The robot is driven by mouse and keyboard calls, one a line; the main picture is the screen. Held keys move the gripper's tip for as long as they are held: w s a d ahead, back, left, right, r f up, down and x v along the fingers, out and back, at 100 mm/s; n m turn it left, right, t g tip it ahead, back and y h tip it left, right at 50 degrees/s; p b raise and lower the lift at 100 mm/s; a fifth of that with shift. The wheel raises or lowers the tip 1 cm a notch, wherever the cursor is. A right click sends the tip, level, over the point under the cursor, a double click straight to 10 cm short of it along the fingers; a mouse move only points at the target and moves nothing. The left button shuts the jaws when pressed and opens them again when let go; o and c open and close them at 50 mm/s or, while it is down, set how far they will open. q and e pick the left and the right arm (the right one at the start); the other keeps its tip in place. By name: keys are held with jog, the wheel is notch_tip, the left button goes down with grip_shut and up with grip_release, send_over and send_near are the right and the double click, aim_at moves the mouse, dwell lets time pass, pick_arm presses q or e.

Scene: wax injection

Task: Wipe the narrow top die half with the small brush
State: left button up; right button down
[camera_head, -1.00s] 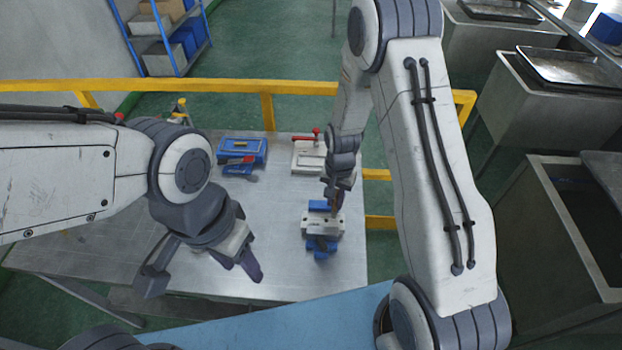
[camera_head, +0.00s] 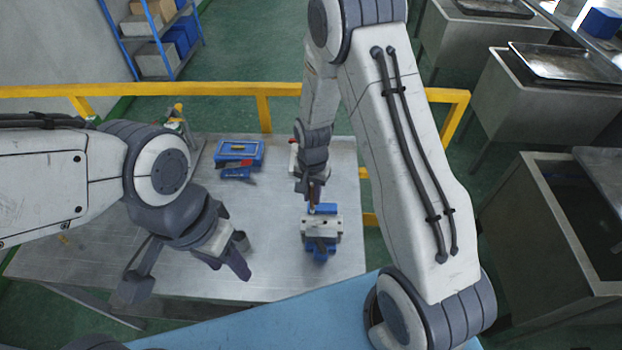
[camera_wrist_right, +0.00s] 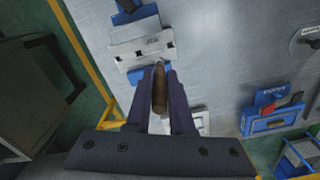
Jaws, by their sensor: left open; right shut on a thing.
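A narrow silver-grey die half (camera_head: 320,227) sits on a blue holder (camera_head: 320,248) at the right front of the metal table; it also shows in the right wrist view (camera_wrist_right: 143,42). My right gripper (camera_head: 314,190) is shut on a small brush with a brown handle (camera_wrist_right: 160,90). The brush is just behind the die half in the head view; its bristles are hard to make out, so I cannot tell whether they touch. My left gripper (camera_head: 236,258) is open and empty above the table's front, left of the die half.
A blue box (camera_head: 240,152) with a red and blue tool in front stands at the back of the table (camera_head: 280,270). A pale fixture behind my right arm is mostly hidden. A yellow rail (camera_head: 263,110) runs behind the table. The table's middle is clear.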

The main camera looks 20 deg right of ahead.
aim_at(312, 187)
jog(key=shift+r, duration=0.65)
jog(key=shift+r+p, duration=1.55)
jog(key=shift+r, duration=0.2)
jog(key=shift+s+d+f, duration=0.1)
